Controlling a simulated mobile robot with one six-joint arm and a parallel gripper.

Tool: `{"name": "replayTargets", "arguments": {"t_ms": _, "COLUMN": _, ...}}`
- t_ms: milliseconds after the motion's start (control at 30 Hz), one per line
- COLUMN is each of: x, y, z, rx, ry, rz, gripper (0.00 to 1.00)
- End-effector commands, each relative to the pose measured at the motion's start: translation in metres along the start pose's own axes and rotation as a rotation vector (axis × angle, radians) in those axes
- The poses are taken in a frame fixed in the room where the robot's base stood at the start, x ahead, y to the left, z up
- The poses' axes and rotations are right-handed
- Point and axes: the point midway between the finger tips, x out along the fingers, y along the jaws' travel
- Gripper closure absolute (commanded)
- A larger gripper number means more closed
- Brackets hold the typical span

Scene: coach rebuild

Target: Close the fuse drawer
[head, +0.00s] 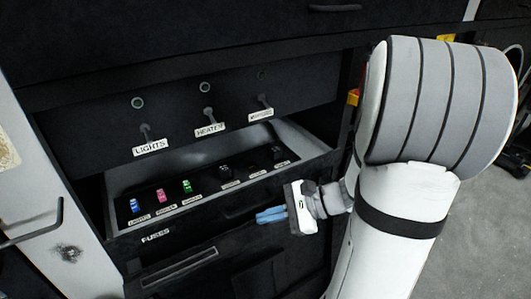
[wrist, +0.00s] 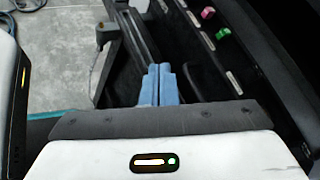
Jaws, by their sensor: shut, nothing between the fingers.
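The fuse drawer (head: 156,237) is pulled out from the dark cabinet, and its front carries a FUSES label. Inside are a blue fuse (head: 135,206), a pink fuse (head: 161,195) and a green fuse (head: 187,186) on the left, with black parts on the right. My gripper (head: 270,215) is shut and empty, with its blue fingers at the right part of the drawer front. I cannot tell whether they touch it. In the wrist view the shut fingers (wrist: 158,84) point along the drawer, and the pink fuse (wrist: 207,13) and green fuse (wrist: 223,33) show beyond.
Above the drawer is a panel with switches labelled LIGHTS (head: 150,147), HEATER (head: 209,130) and one more. A dark handle (head: 180,267) sits below the drawer. A white door (head: 35,200) with a handle stands at the left.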

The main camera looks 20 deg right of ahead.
Motion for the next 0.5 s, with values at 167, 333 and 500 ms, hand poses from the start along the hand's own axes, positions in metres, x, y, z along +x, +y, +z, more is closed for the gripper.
{"name": "replayTargets", "arguments": {"t_ms": 167, "x": -0.043, "y": -0.033, "z": -0.101, "rx": 0.374, "ry": -0.125, "rz": -0.49, "gripper": 1.0}}
{"name": "replayTargets", "arguments": {"t_ms": 333, "x": -0.096, "y": -0.039, "z": -0.172, "rx": 0.566, "ry": -0.182, "rz": -0.841, "gripper": 1.0}}
{"name": "replayTargets", "arguments": {"t_ms": 500, "x": -0.123, "y": -0.035, "z": -0.203, "rx": 0.637, "ry": -0.197, "rz": -1.001, "gripper": 1.0}}
